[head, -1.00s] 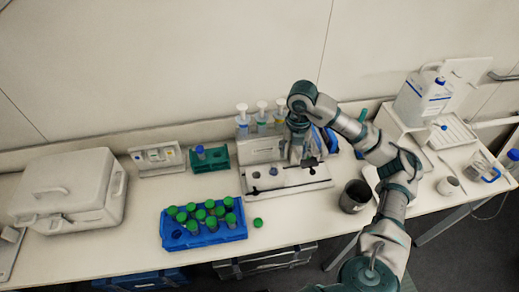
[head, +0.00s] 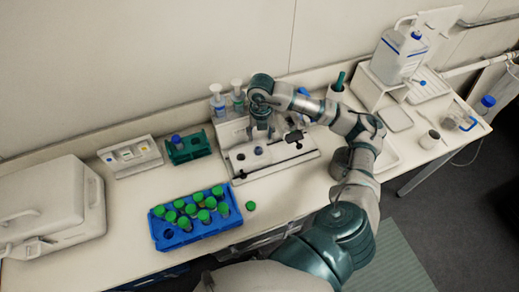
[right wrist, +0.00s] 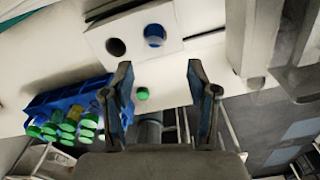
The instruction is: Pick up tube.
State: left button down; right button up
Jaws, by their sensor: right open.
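A tube with a blue cap (right wrist: 155,35) stands in a white block (right wrist: 122,22) in the right wrist view, beside an empty round hole. In the head view, a small blue top (head: 258,150) shows on the white stand just below my right gripper (head: 264,132). In the right wrist view the fingers of my right gripper (right wrist: 160,75) are spread with nothing between them. The tube lies beyond the fingertips and apart from them. Another blue-capped tube (head: 176,140) stands in a green rack (head: 190,154). My left gripper is out of view.
A blue rack (head: 180,240) with several green-capped tubes stands at the front, with a loose green cap (head: 250,205) beside it. Pipettes (head: 217,97) stand behind the white stand. A large white case (head: 45,205) is at the left and a jug (head: 398,57) at the right.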

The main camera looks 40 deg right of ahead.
aim_at(258, 142)
jog(key=shift+a+f, duration=0.25)
jog(key=shift+f, duration=0.2)
jog(key=f, duration=0.2)
jog(key=f+p, duration=0.1)
jog(key=shift+w+a+f, duration=0.25)
jog(key=shift+a+f, duration=0.05)
jog(key=shift+f, duration=0.5)
jog(key=shift+d, duration=0.3)
jog(key=shift+c, duration=0.3)
jog(key=shift+d+f, duration=0.1)
jog(key=c, duration=0.4)
grip_shut()
